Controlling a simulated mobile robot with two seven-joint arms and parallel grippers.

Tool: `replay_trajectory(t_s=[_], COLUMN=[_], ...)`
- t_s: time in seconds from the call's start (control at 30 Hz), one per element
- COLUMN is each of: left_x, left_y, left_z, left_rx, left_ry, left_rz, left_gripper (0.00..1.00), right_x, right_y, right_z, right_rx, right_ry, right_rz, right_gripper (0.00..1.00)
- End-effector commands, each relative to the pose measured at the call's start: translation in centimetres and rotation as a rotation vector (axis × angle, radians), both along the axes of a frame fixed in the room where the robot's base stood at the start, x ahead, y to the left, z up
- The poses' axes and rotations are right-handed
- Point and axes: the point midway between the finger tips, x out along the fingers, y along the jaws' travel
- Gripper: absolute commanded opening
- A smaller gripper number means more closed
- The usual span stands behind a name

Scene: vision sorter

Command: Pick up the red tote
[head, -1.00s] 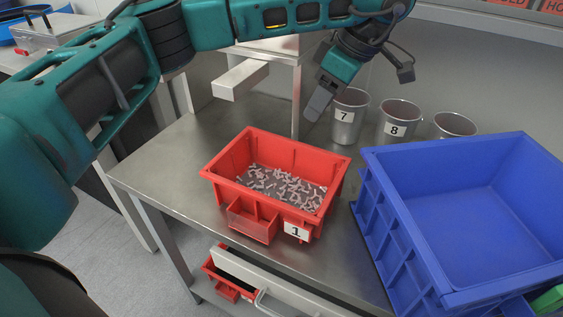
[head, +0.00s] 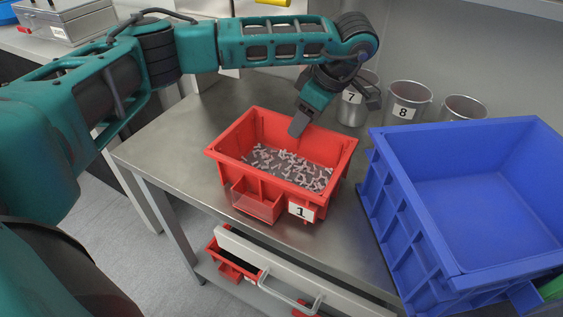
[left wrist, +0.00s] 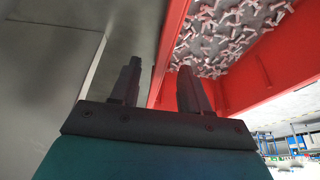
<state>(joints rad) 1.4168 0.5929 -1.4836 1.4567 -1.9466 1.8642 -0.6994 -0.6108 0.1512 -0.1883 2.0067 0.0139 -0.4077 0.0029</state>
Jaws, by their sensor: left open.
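The red tote (head: 330,162) stands on the metal table, holds many small pale pieces and carries a label "1" on its front. My left gripper (head: 299,124) is at the tote's far wall, pointing down. In the left wrist view the open left gripper (left wrist: 158,85) has two dark fingers with a gap between them. The tote's red wall (left wrist: 172,45) shows just beyond the fingers, with the pieces behind it to the right. I cannot tell whether the fingers touch the wall. My right gripper is not in view.
A large blue crate (head: 400,205) stands right of the tote. Metal cups, two labelled 7 (head: 353,97) and 8 (head: 405,112), stand behind. The metal table (head: 180,150) is clear left of the tote. A drawer (head: 285,275) is below the front edge.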

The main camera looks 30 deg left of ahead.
Motion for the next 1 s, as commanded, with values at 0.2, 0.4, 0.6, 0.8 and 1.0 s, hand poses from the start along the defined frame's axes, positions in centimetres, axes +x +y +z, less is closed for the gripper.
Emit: replay_trajectory(t_s=[0.2,0.4,0.6,0.8,1.0], left_x=[0.0,0.0,0.0,0.0,0.0], left_y=[0.6,0.6,0.6,0.6,0.6], left_z=[-1.4,-1.4,-1.5,-1.8,-1.8], left_rx=[0.0,0.0,0.0,0.0,0.0], left_ry=[0.0,0.0,0.0,0.0,0.0], left_rz=[0.001,0.001,0.001,0.001,0.001], left_gripper=[0.46,0.46,0.46,0.46,0.46], right_x=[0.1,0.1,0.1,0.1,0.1], right_y=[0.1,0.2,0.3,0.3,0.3], right_z=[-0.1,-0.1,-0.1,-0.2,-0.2], right_rx=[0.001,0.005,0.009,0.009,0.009], right_ry=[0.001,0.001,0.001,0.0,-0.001], right_rz=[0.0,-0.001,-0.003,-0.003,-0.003], right_gripper=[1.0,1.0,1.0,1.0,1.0])
